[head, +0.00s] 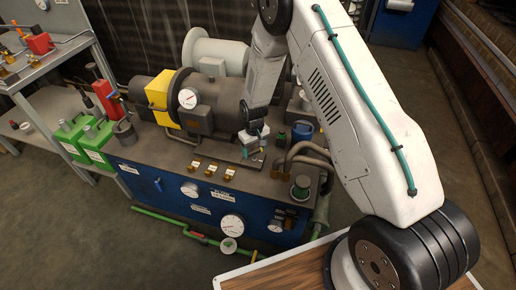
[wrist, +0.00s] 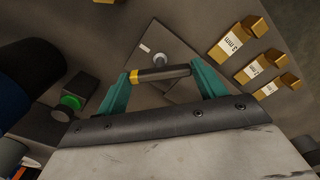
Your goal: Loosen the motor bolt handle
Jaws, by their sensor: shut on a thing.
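The motor bolt handle (wrist: 165,73), a short dark bar with a yellow band at its left end, lies between the teal fingers of my gripper (wrist: 161,72) in the wrist view. My gripper is shut on it. Beneath the handle is a grey plate (wrist: 178,45) with a round silver bolt head (wrist: 160,58) beside the bar. In the head view my gripper (head: 252,153) is low over the bench top, right of the dark motor (head: 205,105). The handle is too small and covered there to make out clearly.
Several brass blocks with white size labels (wrist: 238,40) stand close on the right in the wrist view. A green-ringed part (wrist: 72,102) is at left. In the head view, hoses (head: 308,152) and a blue cap (head: 303,130) crowd the gripper's right side.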

